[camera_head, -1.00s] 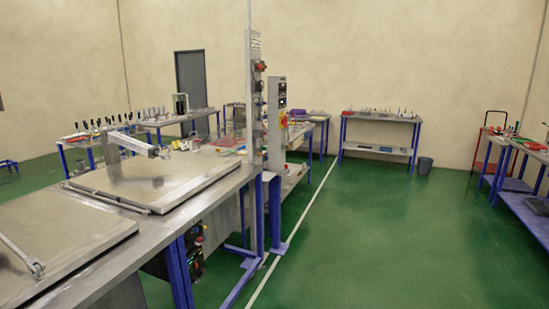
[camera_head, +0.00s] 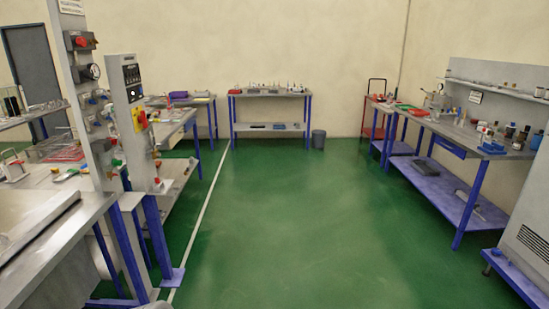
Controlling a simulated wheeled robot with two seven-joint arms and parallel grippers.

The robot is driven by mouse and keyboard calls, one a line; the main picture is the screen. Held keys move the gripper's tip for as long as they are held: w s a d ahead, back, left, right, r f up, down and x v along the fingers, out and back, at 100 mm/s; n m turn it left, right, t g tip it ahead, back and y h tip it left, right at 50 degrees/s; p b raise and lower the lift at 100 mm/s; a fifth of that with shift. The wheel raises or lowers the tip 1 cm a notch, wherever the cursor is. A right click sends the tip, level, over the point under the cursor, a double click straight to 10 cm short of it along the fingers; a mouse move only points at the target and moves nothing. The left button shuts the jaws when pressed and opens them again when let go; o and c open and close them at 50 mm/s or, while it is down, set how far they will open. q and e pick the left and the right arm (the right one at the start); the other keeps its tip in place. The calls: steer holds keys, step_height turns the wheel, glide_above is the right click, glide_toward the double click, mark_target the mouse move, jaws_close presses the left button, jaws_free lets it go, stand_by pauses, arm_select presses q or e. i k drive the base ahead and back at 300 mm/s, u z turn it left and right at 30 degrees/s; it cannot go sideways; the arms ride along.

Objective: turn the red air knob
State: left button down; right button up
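A red knob (camera_head: 82,42) sits near the top of a grey upright panel (camera_head: 72,75) at the left of the head view. A round gauge (camera_head: 92,72) is just below it, with more fittings further down the panel. Another red part shows on a yellow plate (camera_head: 139,118) on the control box (camera_head: 130,95) beside the panel. I cannot tell from the picture alone which red part is the air knob, though the upper one sits by the gauge. Neither of my grippers is in view.
Open green floor (camera_head: 270,220) lies ahead, with a white line (camera_head: 205,215) along its left. A workbench (camera_head: 60,215) is near on the left. A blue-legged bench (camera_head: 460,145) stands right, a grey cabinet (camera_head: 510,250) at lower right, and a bin (camera_head: 318,139) at the back.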

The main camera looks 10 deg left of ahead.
mark_target(81, 41)
steer(key=u, duration=0.15)
steer(key=i, duration=1.95)
steer(key=u, duration=0.65)
